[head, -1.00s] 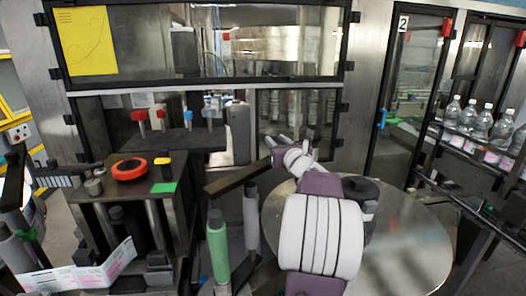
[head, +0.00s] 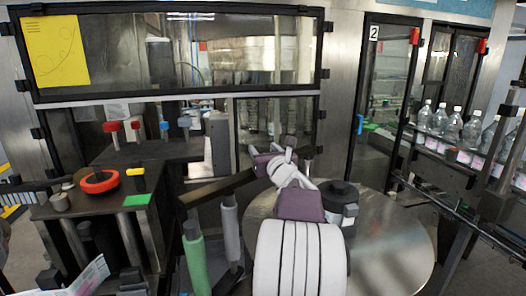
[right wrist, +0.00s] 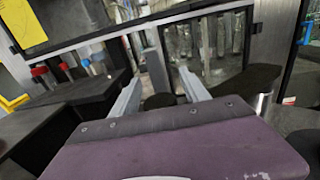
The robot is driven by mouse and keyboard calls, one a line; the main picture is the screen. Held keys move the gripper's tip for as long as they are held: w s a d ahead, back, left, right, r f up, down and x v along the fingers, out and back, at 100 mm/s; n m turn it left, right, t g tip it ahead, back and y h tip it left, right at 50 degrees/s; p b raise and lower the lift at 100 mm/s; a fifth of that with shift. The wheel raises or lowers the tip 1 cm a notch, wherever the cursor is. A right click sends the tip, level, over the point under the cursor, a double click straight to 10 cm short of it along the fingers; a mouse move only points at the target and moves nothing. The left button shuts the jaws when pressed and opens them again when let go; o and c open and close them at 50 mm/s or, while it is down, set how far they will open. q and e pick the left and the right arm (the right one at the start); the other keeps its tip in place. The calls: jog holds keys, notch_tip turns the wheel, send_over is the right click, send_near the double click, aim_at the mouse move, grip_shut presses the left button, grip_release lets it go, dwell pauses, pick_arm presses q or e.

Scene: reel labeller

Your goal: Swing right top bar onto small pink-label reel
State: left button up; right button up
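The dark top bar (head: 222,187) runs over a green roller (head: 195,258) and a grey roller (head: 231,228). My right gripper (head: 257,150) is by the bar's right end in the head view, its fingers mostly hidden. In the right wrist view the gripper (right wrist: 160,76) is open, its two pale fingers apart with nothing held between them. A black reel (head: 341,193) sits on the large silver disc, right of my arm. I cannot make out a pink label on it. My left gripper is out of view.
The silver disc (head: 392,250) fills the lower right. Bottles (head: 452,124) line a conveyor at far right. Glazed machine doors close off the back.

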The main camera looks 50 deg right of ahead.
jog(key=b+v, duration=0.1)
jog(key=v, duration=0.8)
jog(key=shift+f, duration=0.1)
jog(key=shift+s, duration=0.1)
dwell(0.3)
